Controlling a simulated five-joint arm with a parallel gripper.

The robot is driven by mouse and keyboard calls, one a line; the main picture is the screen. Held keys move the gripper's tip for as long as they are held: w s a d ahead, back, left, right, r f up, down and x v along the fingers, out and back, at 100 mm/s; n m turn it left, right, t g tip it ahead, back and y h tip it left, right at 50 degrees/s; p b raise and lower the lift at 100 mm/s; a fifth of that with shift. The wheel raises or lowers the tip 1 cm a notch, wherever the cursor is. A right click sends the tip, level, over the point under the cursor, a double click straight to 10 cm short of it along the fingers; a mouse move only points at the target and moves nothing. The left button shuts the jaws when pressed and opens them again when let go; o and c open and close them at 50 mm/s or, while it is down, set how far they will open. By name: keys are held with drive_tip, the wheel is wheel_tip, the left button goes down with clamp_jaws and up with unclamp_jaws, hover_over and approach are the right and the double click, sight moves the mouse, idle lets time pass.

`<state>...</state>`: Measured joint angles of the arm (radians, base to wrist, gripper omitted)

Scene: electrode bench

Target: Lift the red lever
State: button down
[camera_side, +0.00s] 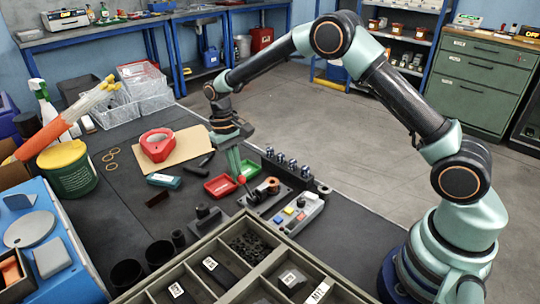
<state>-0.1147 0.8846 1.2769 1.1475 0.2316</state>
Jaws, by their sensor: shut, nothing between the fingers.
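The red lever's round red knob (241,180) shows on a thin stem at the left end of a dark block with a copper-coloured coil (268,186). The stem slants from the knob down to the right toward the block. My gripper (237,173) points down from above, with its green fingers shut and nothing between them. The fingertips are right above or beside the red knob; I cannot tell whether they touch it. The lower fingers partly overlap a red tray (218,186) behind them.
A grey control box with coloured buttons (298,214) stands right of the lever block. A row of metal posts (281,160) is behind it. A compartmented tray (240,262) fills the front.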

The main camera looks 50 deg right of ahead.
sight(251, 193)
drive_tip(key=shift+s+r+t, duration=0.35)
drive_tip(key=shift+r+t, duration=0.05)
drive_tip(key=shift+t, duration=0.1)
drive_tip(key=shift+s+r, duration=0.55)
drive_tip(key=shift+s, duration=0.15)
drive_tip(key=shift+s+r, duration=0.2)
drive_tip(key=shift+s, duration=0.25)
drive_tip(key=shift+s+r, duration=0.2)
drive_tip(key=shift+s, duration=0.25)
drive_tip(key=shift+s+r, duration=0.15)
drive_tip(key=shift+s, duration=0.65)
drive_tip(key=shift+s+a, duration=0.1)
drive_tip(key=shift+s, duration=0.7)
drive_tip(key=s+a+r, duration=0.1)
drive_tip(key=s+r, duration=0.5)
drive_tip(key=shift+r+t, duration=0.3)
drive_tip(key=shift+t, duration=0.1)
